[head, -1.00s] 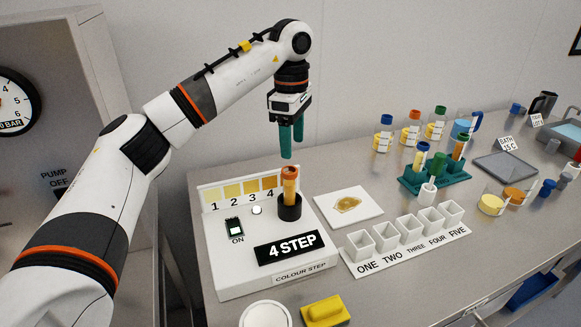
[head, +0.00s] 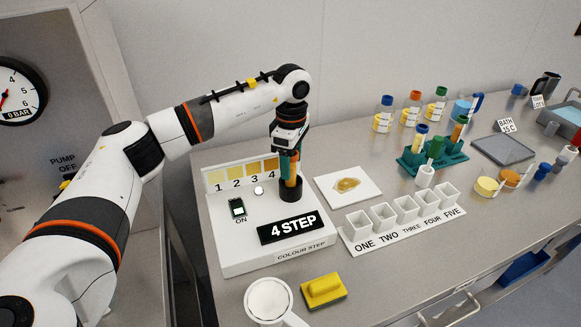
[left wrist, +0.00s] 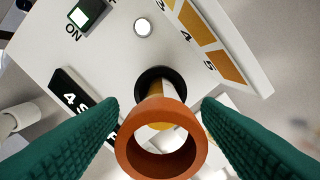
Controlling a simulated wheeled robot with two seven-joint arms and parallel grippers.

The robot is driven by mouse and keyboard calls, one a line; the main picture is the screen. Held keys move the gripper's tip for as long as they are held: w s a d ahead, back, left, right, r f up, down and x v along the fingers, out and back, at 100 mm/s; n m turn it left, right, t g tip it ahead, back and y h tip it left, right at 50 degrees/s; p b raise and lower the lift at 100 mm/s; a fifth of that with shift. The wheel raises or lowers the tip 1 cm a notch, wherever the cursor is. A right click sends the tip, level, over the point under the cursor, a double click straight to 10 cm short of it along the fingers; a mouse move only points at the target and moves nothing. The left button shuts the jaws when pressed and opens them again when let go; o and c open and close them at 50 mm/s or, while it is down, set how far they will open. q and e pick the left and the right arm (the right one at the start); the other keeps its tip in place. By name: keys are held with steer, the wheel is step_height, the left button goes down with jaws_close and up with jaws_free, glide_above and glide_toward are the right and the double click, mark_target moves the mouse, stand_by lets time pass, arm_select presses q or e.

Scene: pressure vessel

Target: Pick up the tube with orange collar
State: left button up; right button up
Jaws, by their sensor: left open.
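The tube with orange collar (head: 291,185) stands upright in the black holder (head: 291,195) on the colour step unit, with amber content. In the left wrist view its orange collar (left wrist: 160,109) is near the camera, open end up, and the black socket shows below it. My left gripper (head: 289,172) points straight down over the tube. Its green fingers are open, one on each side of the tube, with gaps beside the collar in the left wrist view. My right gripper is not in view.
The colour step unit (head: 232,262) has a raised numbered panel behind the tube. To its right are a white tile (head: 330,197), numbered white cups (head: 405,210) and a green rack (head: 450,161) with tubes. A yellow block (head: 323,290) lies in front.

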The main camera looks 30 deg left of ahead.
arm_select(q)
steer(key=shift+f, duration=0.3)
steer(key=c, duration=1.1)
steer(key=shift+o, duration=0.2)
steer(key=shift+r, duration=0.1)
